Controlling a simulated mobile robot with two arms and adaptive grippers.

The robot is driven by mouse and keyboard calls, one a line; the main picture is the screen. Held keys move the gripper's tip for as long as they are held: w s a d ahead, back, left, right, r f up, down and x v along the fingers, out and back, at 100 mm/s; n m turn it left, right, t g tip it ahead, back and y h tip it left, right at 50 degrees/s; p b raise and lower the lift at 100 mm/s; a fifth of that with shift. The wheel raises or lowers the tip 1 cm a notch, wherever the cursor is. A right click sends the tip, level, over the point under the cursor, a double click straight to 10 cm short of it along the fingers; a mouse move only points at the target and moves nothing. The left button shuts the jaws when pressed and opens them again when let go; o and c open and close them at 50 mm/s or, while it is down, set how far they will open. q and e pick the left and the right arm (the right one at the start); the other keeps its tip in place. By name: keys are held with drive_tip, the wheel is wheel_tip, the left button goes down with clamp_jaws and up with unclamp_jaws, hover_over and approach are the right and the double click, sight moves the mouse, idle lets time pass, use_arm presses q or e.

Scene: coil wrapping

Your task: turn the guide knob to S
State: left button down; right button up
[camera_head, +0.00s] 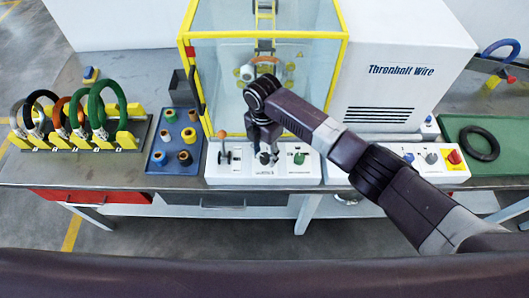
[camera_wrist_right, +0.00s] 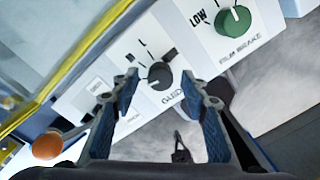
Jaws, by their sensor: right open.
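The guide knob (camera_wrist_right: 160,75) is a small dark round knob on the white control panel (camera_wrist_right: 100,75), with partly readable letters beside it, one of them an L. A pale mark shows on the knob, but I cannot tell clearly which letter it faces. My right gripper (camera_wrist_right: 168,88) is open, its blue-padded fingers spread either side of the knob in the right wrist view. I cannot tell whether they touch it. In the head view my right gripper (camera_head: 264,146) points down over the panel and partly hides the knob. My left gripper is not in view.
A green film brake knob (camera_wrist_right: 234,20) sits beside the guide knob. An orange ball-topped lever (camera_head: 222,134) stands left on the panel. The yellow-framed clear enclosure (camera_head: 215,85) rises behind. A blue tray of spools (camera_head: 158,164) and coils on a rack (camera_head: 58,148) lie left.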

sight(264, 156)
wheel_tip(264, 156, up, 12)
idle(0.4)
drive_tip(key=shift+a+f, duration=0.1)
drive_tip(key=shift+f, duration=0.05)
